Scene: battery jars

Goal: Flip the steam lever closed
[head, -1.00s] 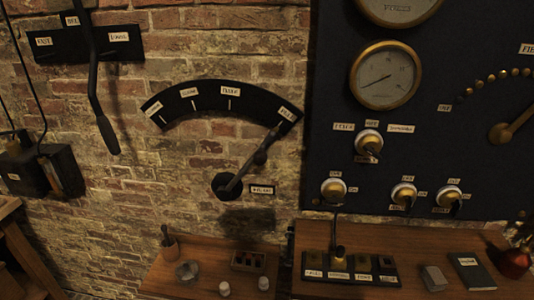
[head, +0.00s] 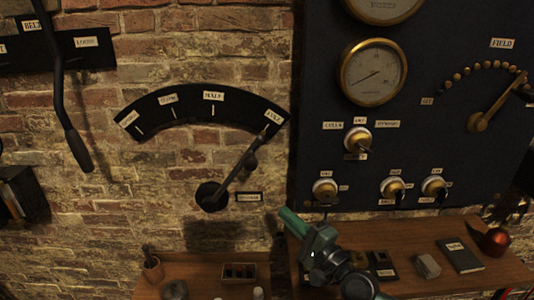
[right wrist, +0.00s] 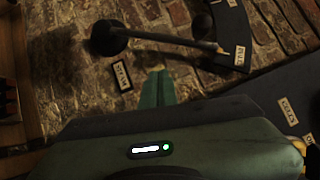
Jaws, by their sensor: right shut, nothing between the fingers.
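The steam lever (head: 230,180) is a dark arm on a round black hub, mounted on the brick wall. It points up and right to the right-hand end of the curved black scale (head: 200,101), at the label that seems to read FULL. A small label plate (head: 249,197) is beside the hub. My right gripper (head: 285,214) has green fingers and is shut and empty, below and right of the hub, apart from the lever. In the right wrist view the lever (right wrist: 160,36) lies beyond the green fingertips (right wrist: 157,72). My left gripper is not in view.
A dark panel (head: 420,130) with a gauge (head: 373,72) and several knobs stands right of the lever. A wooden bench (head: 440,235) with small boxes is below. A long black lever (head: 66,100) hangs at the left. The wall around the steam lever is clear.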

